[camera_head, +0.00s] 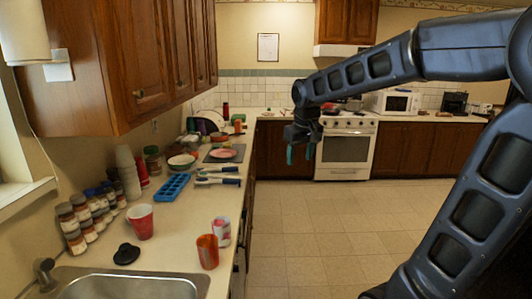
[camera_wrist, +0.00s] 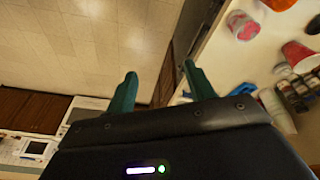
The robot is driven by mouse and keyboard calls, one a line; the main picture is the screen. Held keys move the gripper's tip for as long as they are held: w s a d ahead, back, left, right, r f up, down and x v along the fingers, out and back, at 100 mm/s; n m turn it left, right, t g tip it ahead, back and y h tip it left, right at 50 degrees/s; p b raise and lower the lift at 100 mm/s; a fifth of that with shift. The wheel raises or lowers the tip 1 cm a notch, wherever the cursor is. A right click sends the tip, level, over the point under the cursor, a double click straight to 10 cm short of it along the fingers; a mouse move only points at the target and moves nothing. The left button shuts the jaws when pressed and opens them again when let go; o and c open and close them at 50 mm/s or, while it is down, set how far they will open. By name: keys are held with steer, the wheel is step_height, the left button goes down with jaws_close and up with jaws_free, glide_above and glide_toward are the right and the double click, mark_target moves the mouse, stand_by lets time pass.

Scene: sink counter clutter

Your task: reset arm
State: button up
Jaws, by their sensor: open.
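My gripper (camera_head: 300,152) hangs at the end of my raised arm in the head view, over the floor just right of the counter edge. Its two teal fingers point down. In the wrist view my gripper (camera_wrist: 160,92) shows both fingers apart with nothing between them. Past the fingers the wrist view shows floor tiles and the counter front. My arm reaches in from the right side of the head view, bent at the elbow.
The counter (camera_head: 185,225) on the left holds a sink (camera_head: 130,285), a red cup (camera_head: 140,221), an orange cup (camera_head: 207,251), a blue ice tray (camera_head: 172,187) and several jars. Wooden cabinets (camera_head: 140,60) hang above. A stove (camera_head: 345,150) stands at the back. The floor (camera_head: 320,225) is clear.

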steer(key=s+d+f+m, duration=0.2)
steer(key=s+d, duration=0.5)
steer(key=d, duration=0.1)
steer(key=s+d+f+m+t, duration=0.1)
steer(key=s+d+f+m, duration=0.2)
steer(key=s+d, duration=0.4)
steer(key=shift+s+d+t+h, duration=0.3)
steer(key=shift+d, duration=0.8)
